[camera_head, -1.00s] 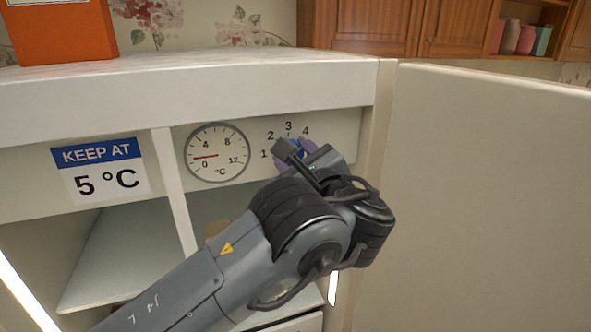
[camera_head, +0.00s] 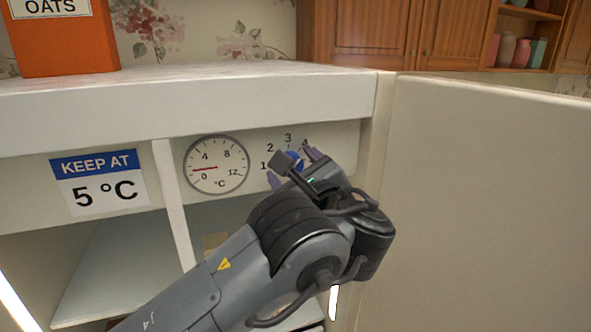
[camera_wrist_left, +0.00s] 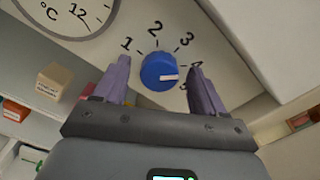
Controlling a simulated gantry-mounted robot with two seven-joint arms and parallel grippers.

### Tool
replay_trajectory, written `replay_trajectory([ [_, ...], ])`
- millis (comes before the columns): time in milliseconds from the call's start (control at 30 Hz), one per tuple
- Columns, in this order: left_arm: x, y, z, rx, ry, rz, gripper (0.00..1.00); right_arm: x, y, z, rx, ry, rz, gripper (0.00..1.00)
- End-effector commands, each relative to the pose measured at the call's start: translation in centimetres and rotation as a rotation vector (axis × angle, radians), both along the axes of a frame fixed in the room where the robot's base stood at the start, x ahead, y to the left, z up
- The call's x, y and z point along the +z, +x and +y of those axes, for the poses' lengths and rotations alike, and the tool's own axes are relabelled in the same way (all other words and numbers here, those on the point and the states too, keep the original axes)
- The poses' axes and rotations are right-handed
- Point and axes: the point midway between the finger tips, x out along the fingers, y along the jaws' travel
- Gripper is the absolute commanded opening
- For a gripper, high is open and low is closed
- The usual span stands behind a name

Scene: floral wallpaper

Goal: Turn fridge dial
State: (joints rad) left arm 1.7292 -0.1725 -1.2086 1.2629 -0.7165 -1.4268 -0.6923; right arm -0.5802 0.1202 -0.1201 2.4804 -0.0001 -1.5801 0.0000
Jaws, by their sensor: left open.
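In the head view the dial (camera_head: 294,159) is partly hidden by my left gripper (camera_head: 292,168). In the left wrist view my left gripper (camera_wrist_left: 158,70) is open, its purple fingers on either side of the dial with gaps to both sides. The round gauge (camera_head: 217,165) has its red needle a little above 0. A "KEEP AT 5 °C" sign (camera_head: 100,180) is at the left. My right gripper is not in view.
The open fridge door (camera_head: 490,200) stands along the right. A white shelf (camera_head: 110,275) lies below the panel. A small tan box (camera_wrist_left: 53,80) is inside. An orange oats box (camera_head: 62,45) stands on the fridge top (camera_head: 200,98).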

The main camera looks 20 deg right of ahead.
Motion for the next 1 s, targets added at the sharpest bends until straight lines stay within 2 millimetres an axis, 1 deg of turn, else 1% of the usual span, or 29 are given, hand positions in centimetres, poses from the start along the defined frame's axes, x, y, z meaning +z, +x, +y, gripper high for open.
replay_trajectory([
  [133, -0.1, -0.5, -0.1, -0.002, -0.001, 0.001, 0.71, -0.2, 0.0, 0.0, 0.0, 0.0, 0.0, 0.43],
  [267, -0.3, -1.9, -0.1, -0.004, -0.001, 0.002, 0.71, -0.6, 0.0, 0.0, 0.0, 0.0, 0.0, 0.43],
  [500, -0.3, -6.0, 0.0, -0.005, -0.004, 0.003, 0.71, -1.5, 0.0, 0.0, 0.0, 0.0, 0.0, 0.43],
  [700, -0.2, -9.0, 0.0, -0.005, -0.002, 0.002, 0.71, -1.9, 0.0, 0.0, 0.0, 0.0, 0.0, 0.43],
  [833, -0.1, -10.2, 0.1, -0.003, -0.002, 0.001, 0.71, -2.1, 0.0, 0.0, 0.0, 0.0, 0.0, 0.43],
  [1000, 0.0, -10.8, 0.2, -0.001, 0.001, 0.001, 0.71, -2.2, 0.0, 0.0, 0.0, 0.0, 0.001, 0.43],
])
